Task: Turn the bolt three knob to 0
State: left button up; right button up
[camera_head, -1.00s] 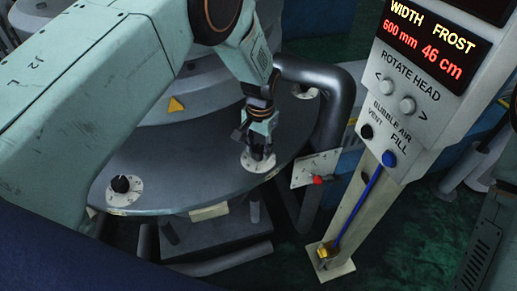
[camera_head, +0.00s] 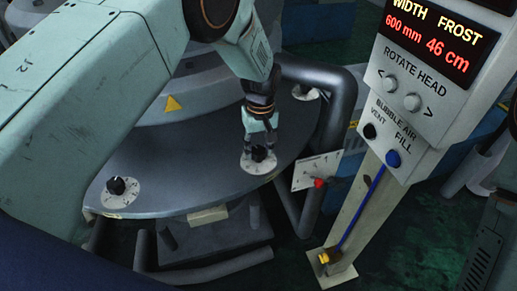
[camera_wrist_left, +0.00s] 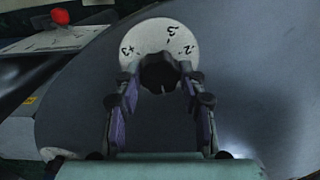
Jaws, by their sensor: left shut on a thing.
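A black knob (camera_head: 259,154) stands on a round white dial (camera_head: 246,162) near the front edge of the grey round deck. My left gripper (camera_head: 260,145) points down over it, shut with one finger on each side. In the left wrist view the black knob (camera_wrist_left: 160,72) sits between the fingertips (camera_wrist_left: 161,80). The white dial (camera_wrist_left: 150,37) behind it shows printed marks, with +3 at left and a 2 at right. The knob's pointer and exact setting cannot be made out. My right gripper is not in view.
Another black knob (camera_head: 116,185) on a dial is at the deck's left, and a further dial (camera_head: 305,93) is at the back right. A grey pipe (camera_head: 333,120) bends close to the deck's right. A control panel (camera_head: 420,85) stands at right, near a red-knobbed plate (camera_head: 306,172).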

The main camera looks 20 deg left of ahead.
aim_at(260, 149)
pick_arm(q)
jog(key=shift+n, duration=0.9)
jog(key=o, duration=1.2)
jog(key=shift+c, duration=0.2)
notch_tip(260, 149, up, 12)
jog(key=shift+w, duration=0.15)
jog(key=shift+d, duration=0.1)
